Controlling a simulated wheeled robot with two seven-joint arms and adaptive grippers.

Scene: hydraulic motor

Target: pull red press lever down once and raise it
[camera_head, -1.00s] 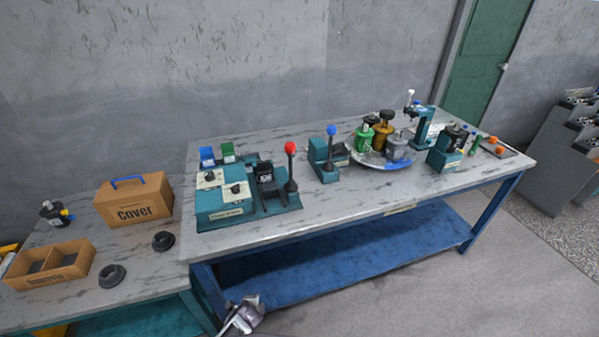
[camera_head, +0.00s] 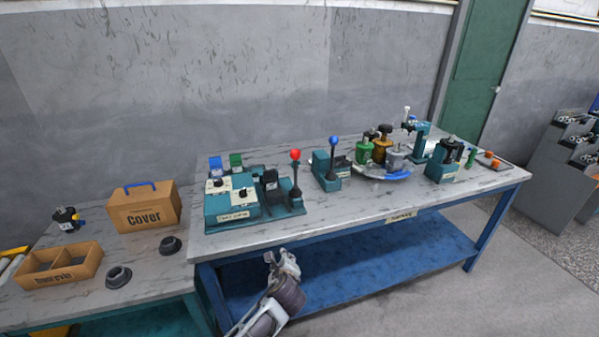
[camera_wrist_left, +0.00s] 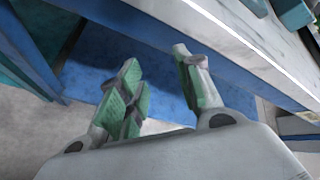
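The red press lever is a dark upright rod with a red ball knob (camera_head: 295,155). It stands at the right end of a teal press machine (camera_head: 230,207) on the marble-topped table. My left gripper (camera_head: 281,258) is below and in front of the table's front edge, well short of the lever. In the left wrist view the gripper's green-padded fingers (camera_wrist_left: 160,88) are apart with nothing between them. The lever's knob is not seen in the wrist view. My right gripper is not in view.
A second lever with a blue knob (camera_head: 334,140) stands just right of the red one. A round tray (camera_head: 383,173) with several motor parts is farther right. A Cover box (camera_head: 143,208) sits on the left table. The table's front edge (camera_head: 330,230) lies between my gripper and the machine.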

